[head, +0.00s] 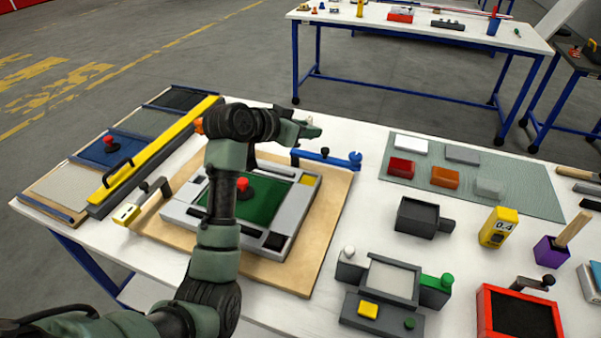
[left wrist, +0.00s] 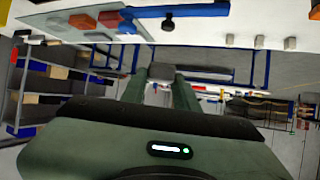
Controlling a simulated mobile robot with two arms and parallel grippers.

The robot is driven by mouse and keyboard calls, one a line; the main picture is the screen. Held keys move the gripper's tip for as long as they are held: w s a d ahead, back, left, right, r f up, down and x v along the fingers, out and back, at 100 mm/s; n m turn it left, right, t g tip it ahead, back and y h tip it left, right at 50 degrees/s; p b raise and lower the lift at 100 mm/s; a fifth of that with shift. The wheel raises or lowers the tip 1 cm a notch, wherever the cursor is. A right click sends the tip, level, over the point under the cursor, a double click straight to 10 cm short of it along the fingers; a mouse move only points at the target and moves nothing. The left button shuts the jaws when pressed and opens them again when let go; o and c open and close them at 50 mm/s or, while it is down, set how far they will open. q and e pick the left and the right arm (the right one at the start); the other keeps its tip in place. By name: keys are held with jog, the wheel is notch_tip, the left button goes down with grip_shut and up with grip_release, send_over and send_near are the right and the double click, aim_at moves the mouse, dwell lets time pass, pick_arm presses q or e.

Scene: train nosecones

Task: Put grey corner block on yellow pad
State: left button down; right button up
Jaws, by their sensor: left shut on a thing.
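My left gripper (head: 312,131) is above the far edge of the wooden board, pointing right, close to the blue bar. In the left wrist view its fingers (left wrist: 164,82) are shut on a small grey block (left wrist: 162,72) at their tips. In the head view the held block is too small to make out clearly. Another yellow square (head: 368,309) sits on a dark grey fixture at the front. My right gripper is not in view.
The light grey frame (head: 274,256) surrounds a green panel with a red knob (head: 242,184). A blue bar (head: 325,159) with a knob lies beyond the frame. A green mat (head: 535,200) holds red, orange and grey blocks. A yellow rail (head: 155,150) stands left.

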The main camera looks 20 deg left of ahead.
aim_at(304, 183)
pick_arm(q)
notch_tip(304, 183, down, 14)
jog(key=shift+a+r+p, duration=0.1)
jog(key=shift+r+p, duration=0.1)
jog(key=shift+p, duration=0.3)
jog(key=shift+f, duration=0.15)
